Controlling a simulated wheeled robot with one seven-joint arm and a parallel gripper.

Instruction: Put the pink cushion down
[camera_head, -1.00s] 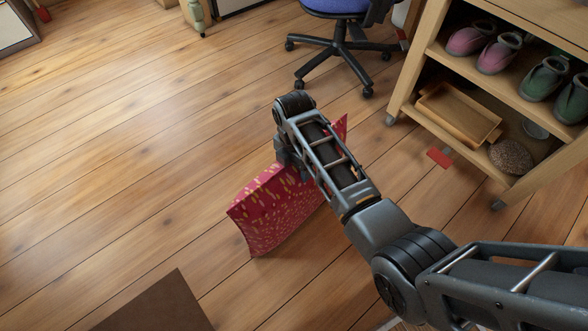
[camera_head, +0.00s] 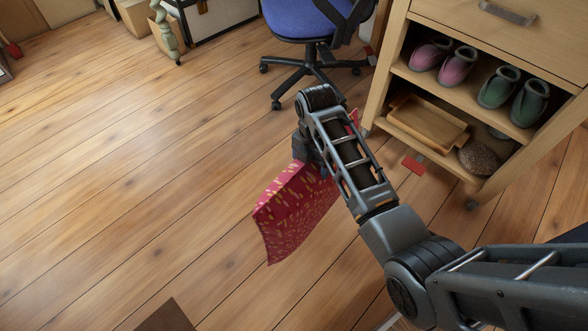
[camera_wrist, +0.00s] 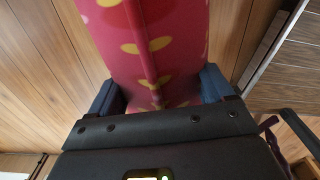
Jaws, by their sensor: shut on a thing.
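The pink cushion (camera_head: 296,209) has yellow marks and hangs on edge from my gripper (camera_head: 308,152) in the head view. My arm hides part of its upper right side. In the wrist view the cushion (camera_wrist: 150,45) runs between the two fingers of my gripper (camera_wrist: 157,95), which are shut on it from both sides. I cannot tell whether its lower edge touches the floor.
Bare wooden floor (camera_head: 130,180) lies open to the left. A blue office chair (camera_head: 308,50) stands behind my gripper. A wooden shelf unit (camera_head: 480,95) with shoes stands at the right, with a red object (camera_head: 413,165) by it. A brown mat (camera_head: 165,318) shows at the bottom.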

